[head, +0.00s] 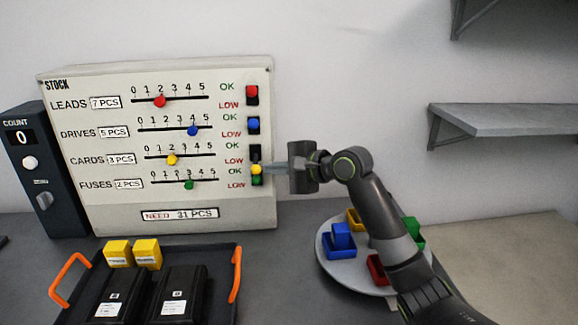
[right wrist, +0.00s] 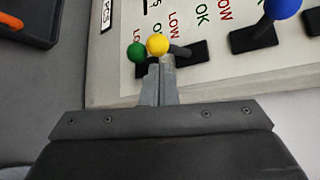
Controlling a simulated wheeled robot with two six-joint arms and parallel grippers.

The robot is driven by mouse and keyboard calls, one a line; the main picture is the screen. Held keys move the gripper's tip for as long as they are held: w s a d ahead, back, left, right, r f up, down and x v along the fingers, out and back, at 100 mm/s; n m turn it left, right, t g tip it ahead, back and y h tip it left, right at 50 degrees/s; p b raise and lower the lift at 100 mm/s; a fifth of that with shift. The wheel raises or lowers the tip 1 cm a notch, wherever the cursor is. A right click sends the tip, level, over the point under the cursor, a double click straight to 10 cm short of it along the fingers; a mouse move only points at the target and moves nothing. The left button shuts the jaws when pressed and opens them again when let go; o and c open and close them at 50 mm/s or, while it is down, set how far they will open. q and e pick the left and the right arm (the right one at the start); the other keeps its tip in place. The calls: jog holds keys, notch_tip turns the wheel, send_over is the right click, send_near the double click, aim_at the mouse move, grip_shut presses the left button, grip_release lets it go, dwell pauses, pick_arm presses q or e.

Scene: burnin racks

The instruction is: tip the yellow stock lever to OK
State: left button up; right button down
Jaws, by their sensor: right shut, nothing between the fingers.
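The stock panel (head: 110,200) stands upright against the wall. Its yellow stock lever (head: 256,169) is in the CARDS row at the right, with its knob tipped down on the LOW side. My right gripper (head: 264,169) reaches in from the right, shut and empty, its fingertips at the yellow knob. In the right wrist view, the closed fingertips (right wrist: 162,62) sit right at the yellow knob (right wrist: 157,44); whether they touch it I cannot tell. The green lever (right wrist: 137,52) is close beside it, also down at LOW. My left gripper is not in view.
The red lever (head: 252,91) and blue lever (head: 253,124) are up at OK. A dark count box (head: 62,200) stands left of the panel. A shelf (head: 500,121) is at right.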

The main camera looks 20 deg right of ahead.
jog(key=shift+x, duration=0.95)
